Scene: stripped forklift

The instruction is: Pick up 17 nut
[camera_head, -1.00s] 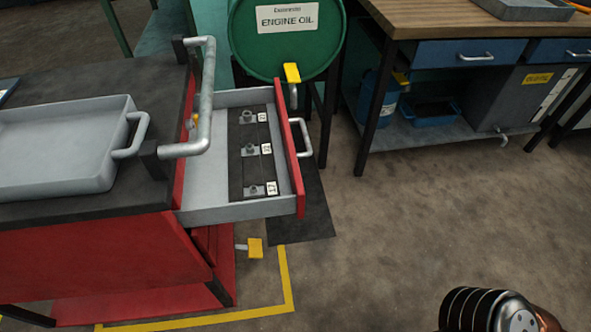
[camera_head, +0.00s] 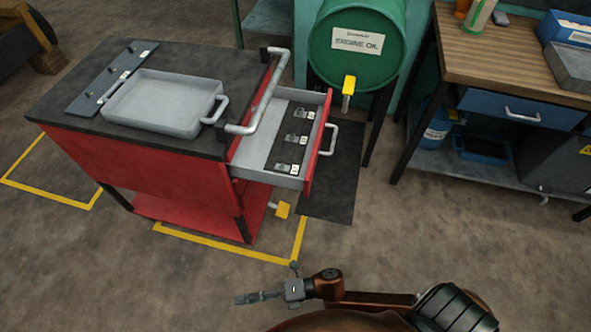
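The open drawer (camera_head: 262,135) of the red cart holds a dark strip with three small grey metal pieces, apparently nuts, beside white number tags. They are the far nut (camera_head: 299,113), the middle nut (camera_head: 290,138) and the near nut (camera_head: 282,167). The tag numbers are too small to read surely, so I cannot tell which is 17. My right gripper (camera_head: 243,298) is over the floor in front of the cart, low in the picture and well apart from the drawer. It points left; its finger gap is unclear and I see nothing held. My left gripper is not in view.
A grey tray (camera_head: 150,112) and a grey rail with small tags (camera_head: 113,76) lie on the cart top. A bent handle (camera_head: 262,98) rises beside the drawer. A green oil drum (camera_head: 350,60) and a workbench (camera_head: 480,50) stand behind. The front floor is clear.

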